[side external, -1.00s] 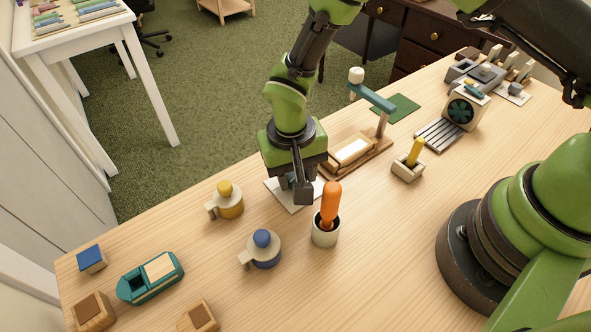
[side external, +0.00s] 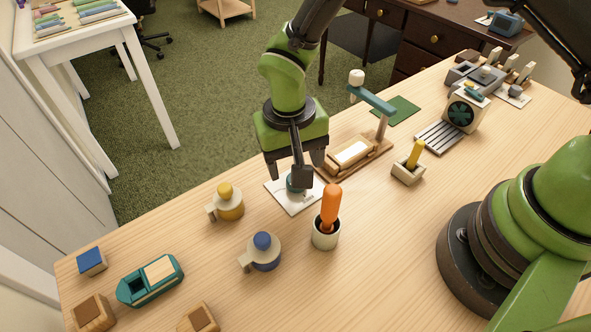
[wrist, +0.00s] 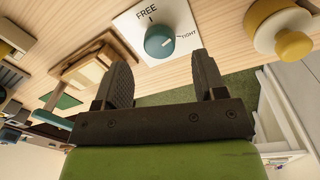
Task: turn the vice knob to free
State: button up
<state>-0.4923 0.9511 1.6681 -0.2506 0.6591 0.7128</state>
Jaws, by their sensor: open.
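The knob (wrist: 159,42) is a teal round dial on a white plate (wrist: 125,24) marked FREE and TIGHT. A small pale mark on its top appears to face the TIGHT side, but it is too small to be sure. In the side external view the knob (side external: 293,187) is partly hidden by my wrist parts, and its plate (side external: 283,203) lies flat on the table. My gripper (side external: 294,170) is open above the knob, fingers apart and empty. In the wrist view the gripper (wrist: 160,70) has the knob just beyond and between its fingertips, apparently untouched.
A cup (side external: 325,238) with an orange-handled tool stands close in front of the plate. A wooden device (side external: 375,158) with a teal arm stands right of it. Yellow-topped (side external: 228,203) and blue-topped (side external: 265,252) jars stand left.

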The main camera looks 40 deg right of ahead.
notch_tip(320, 180, up, 6)
jog(key=shift+a, duration=0.15)
dwell(0.3)
jog(key=f+m, duration=0.6)
jog(key=f+m+t+y, duration=0.1)
jog(key=f+m, duration=0.2)
jog(key=f, duration=0.1)
jog(key=shift+s+d, duration=0.15)
jog(key=shift+d, duration=0.25)
jog(key=c, duration=0.9)
